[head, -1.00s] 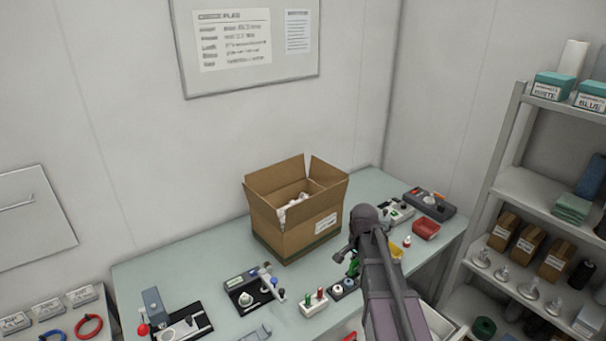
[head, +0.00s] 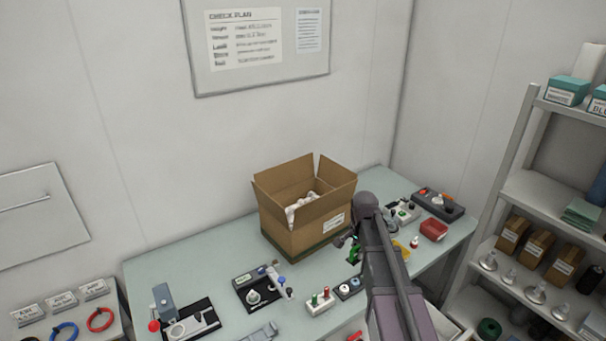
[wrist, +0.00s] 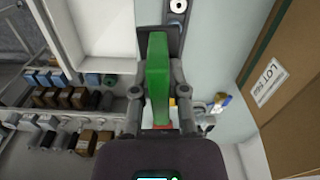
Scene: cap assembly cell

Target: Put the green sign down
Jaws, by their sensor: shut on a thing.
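The green sign (wrist: 158,72) is held upright in the wrist view, between the two fingers of my gripper (wrist: 157,92). The fingers are shut on it from both sides. In the head view only a small part of the green sign (head: 354,254) shows, beside the end of my arm. My gripper (head: 347,243) is there over the workbench, just right of the cardboard box. My own arm hides much of the gripper and of the bench behind it, and I cannot tell whether the sign touches the bench.
An open cardboard box (head: 290,240) with white items stands on the bench (head: 215,258). Shelving (head: 520,190) stands beyond the bench's right end.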

